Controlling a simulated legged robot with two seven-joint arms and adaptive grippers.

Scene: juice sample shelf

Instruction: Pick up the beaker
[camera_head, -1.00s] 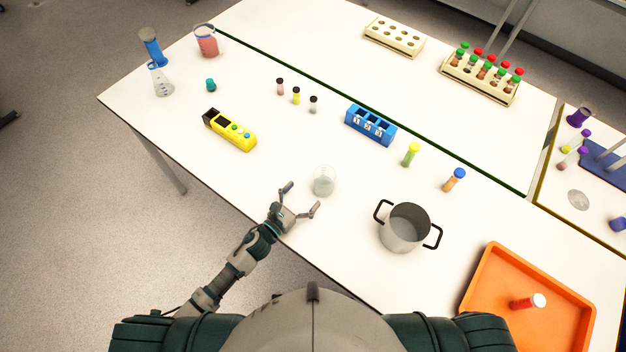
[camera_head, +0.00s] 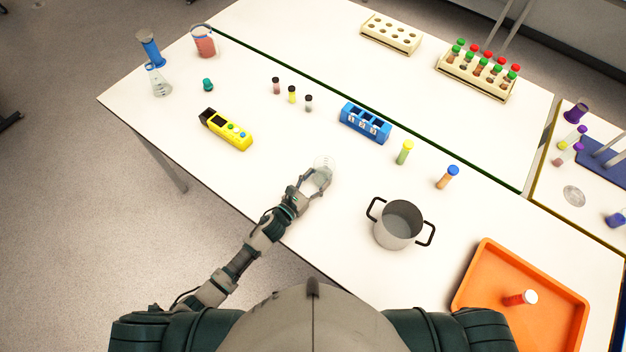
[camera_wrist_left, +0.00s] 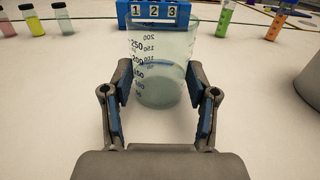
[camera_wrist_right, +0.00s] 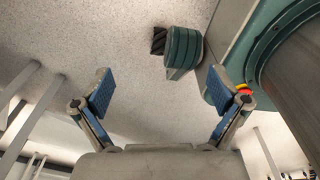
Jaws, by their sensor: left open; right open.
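A clear glass beaker (camera_head: 322,172) with printed volume marks stands upright on the white table (camera_head: 278,182). In the left wrist view the beaker (camera_wrist_left: 162,75) is straight ahead and seems to hold a little clear liquid. My left gripper (camera_head: 314,183) is open, with one finger on each side of the beaker's near part. In the left wrist view a gap shows between each blue finger pad and the glass. My right gripper (camera_wrist_right: 152,95) is open and empty, over the floor in the right wrist view.
A metal pot (camera_head: 398,226) stands right of the beaker, and an orange tray (camera_head: 490,268) farther right. A blue numbered rack (camera_head: 365,123) is behind it. A yellow device (camera_head: 227,130) lies to the left. The table around the beaker is clear.

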